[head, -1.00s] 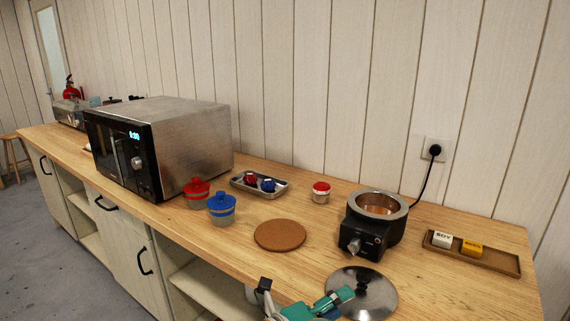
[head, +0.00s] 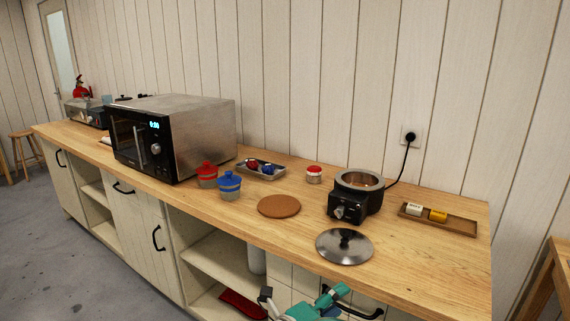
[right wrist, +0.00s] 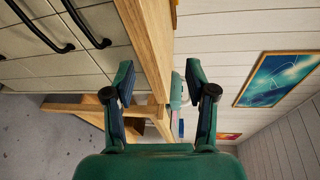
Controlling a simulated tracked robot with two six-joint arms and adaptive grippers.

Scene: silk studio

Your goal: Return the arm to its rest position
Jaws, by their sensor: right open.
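My right gripper (head: 300,308) shows at the bottom edge of the head view, low in front of the cabinet fronts and below the counter's front edge. In the right wrist view its two fingers (right wrist: 159,85) stand wide apart with nothing between them. My left gripper is not in view.
On the counter stand a microwave (head: 190,128), red and blue jars (head: 229,187), a cork mat (head: 279,206), a metal lid (head: 344,247), a black heater pot (head: 347,206) and a wooden tray (head: 460,227). A cabinet handle (head: 360,312) is close to my gripper.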

